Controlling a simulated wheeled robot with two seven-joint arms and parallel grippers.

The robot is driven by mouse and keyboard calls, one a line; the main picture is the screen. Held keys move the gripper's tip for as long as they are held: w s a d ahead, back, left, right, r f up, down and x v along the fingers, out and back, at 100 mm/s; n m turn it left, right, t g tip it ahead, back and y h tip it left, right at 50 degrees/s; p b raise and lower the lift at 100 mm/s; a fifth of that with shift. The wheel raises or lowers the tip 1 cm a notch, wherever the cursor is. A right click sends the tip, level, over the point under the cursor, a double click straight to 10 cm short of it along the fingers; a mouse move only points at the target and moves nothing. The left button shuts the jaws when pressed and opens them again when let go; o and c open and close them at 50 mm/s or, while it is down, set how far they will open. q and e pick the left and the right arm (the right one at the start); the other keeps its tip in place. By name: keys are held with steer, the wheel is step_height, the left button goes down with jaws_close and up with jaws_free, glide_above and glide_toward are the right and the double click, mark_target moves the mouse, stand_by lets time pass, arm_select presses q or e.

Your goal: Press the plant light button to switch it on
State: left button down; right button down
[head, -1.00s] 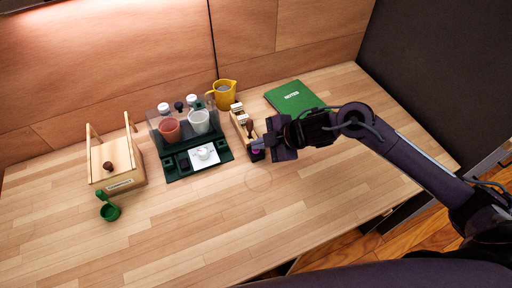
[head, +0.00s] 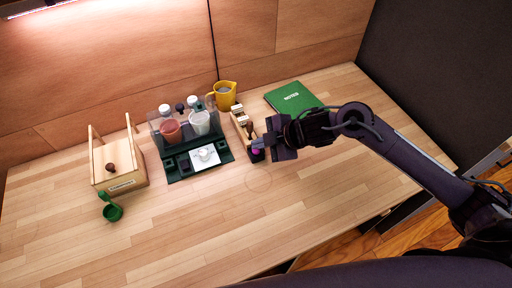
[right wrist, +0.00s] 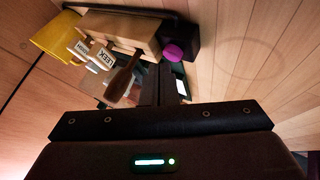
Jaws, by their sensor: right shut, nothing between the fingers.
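A small dark box with a round magenta button (head: 255,152) sits at the near end of a wooden holder on the table. In the right wrist view the magenta button (right wrist: 173,52) faces up, just beyond the fingertips and slightly to their right. My right gripper (head: 262,143) is shut and empty, its fingertips close beside the box in the head view. In the right wrist view the shut fingers (right wrist: 158,82) point toward the holder's end. I cannot tell whether they touch anything. My left gripper is not in view.
The wooden holder (head: 239,123) carries plant labels and a brown-handled tool. A dark green tray (head: 183,172) with pots stands left of it, a yellow jug (head: 225,95) behind, and a green notebook (head: 293,97) to the right. A light strip (head: 40,8) glows at top left.

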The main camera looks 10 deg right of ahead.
step_height(320, 180, up, 6)
steer(key=p, duration=0.5)
steer(key=shift+f, duration=0.1)
stand_by(0.4)
